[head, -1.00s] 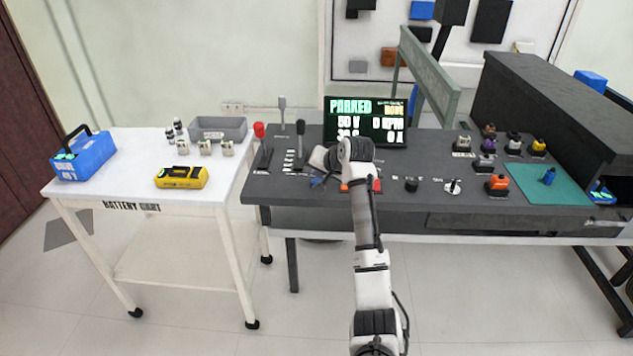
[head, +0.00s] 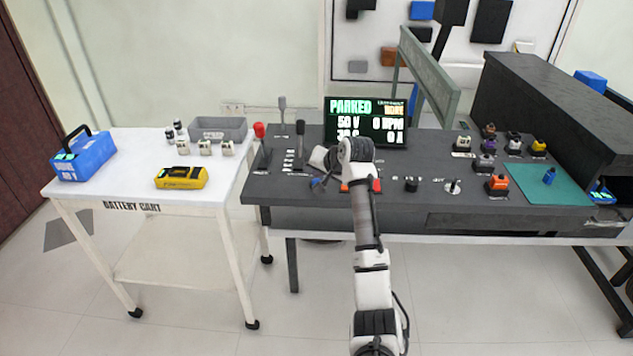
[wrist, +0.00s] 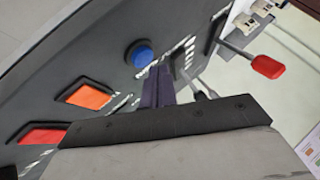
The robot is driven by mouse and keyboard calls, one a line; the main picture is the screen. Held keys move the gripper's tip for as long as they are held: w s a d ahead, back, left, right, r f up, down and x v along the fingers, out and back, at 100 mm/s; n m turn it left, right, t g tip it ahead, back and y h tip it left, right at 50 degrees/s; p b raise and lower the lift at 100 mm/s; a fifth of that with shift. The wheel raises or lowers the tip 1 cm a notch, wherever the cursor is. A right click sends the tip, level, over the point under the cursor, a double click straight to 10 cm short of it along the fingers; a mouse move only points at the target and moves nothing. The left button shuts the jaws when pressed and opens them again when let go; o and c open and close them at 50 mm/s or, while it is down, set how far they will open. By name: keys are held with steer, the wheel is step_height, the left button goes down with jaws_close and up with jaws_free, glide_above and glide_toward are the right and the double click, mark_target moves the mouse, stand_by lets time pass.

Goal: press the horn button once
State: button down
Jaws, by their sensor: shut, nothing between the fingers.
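A round blue button (wrist: 139,55) stands on the dark console in the wrist view. Its label is too small to read, so I cannot confirm that it is the horn button. My gripper (wrist: 158,84) is shut and empty, with its dark fingers just beside the blue button in that view. I cannot tell whether they touch the panel. In the head view my gripper (head: 317,184) is small, over the left part of the console (head: 390,200), and my wrist hides part of the panel.
Two orange-red rocker switches (wrist: 87,97) lie left of the button. A lever with a red knob (wrist: 268,67) and a black-topped lever (head: 300,128) rise nearby. The display (head: 366,121) behind reads PARKED. The battery cart (head: 130,195) stands left.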

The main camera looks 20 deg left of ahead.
steer(key=shift+f, duration=0.2)
stand_by(0.4)
steer(key=shift+f, duration=0.25)
steer(key=shift+f, duration=0.45)
stand_by(0.8)
steer(key=shift+r+p, duration=0.85)
steer(key=shift+p, duration=0.15)
step_height(320, 180, up, 5)
steer(key=p, duration=0.4)
steer(key=shift+r+p, duration=0.1)
steer(key=shift+p, duration=0.2)
